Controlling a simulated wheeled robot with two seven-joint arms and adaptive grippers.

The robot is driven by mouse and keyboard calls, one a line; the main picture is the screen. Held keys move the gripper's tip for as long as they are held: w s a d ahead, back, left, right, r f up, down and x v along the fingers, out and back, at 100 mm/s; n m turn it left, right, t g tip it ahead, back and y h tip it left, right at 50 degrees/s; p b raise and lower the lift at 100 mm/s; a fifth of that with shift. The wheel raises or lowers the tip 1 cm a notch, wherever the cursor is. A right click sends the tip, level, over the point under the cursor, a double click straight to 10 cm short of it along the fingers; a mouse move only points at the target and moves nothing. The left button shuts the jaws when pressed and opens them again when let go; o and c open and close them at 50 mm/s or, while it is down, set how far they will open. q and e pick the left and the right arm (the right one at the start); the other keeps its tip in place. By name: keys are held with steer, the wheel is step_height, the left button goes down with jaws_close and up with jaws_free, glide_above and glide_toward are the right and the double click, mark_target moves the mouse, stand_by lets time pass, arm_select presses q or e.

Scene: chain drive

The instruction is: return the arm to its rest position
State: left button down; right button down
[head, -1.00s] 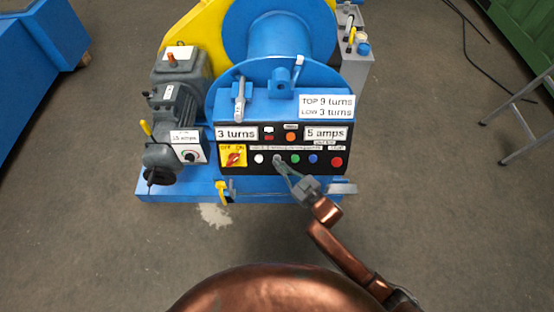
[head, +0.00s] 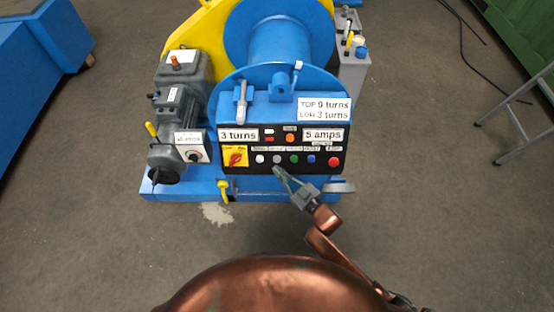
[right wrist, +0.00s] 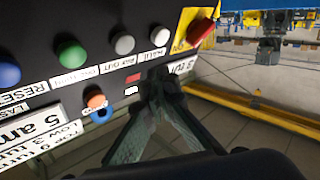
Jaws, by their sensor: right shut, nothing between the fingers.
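My right gripper (head: 279,172) is shut and empty, its fingertips just in front of the lower part of the black control panel (head: 218,163). In the head view the tips lie just below the grey button (head: 277,159), between the white button (head: 260,159) and the green button (head: 294,159). In the right wrist view the shut fingers (right wrist: 160,85) point toward the panel (right wrist: 110,65); I cannot tell whether they touch it. My left gripper is not in view.
The blue winch machine (head: 275,75) carries the panel, with a grey motor (head: 183,105) at its left. A metal stand (head: 520,100) is at the right and a blue block (head: 30,70) at the left.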

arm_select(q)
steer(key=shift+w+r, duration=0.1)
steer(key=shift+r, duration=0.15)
arm_select(e)
steer(key=shift+s+r, duration=0.1)
steer(key=shift+s, duration=0.15)
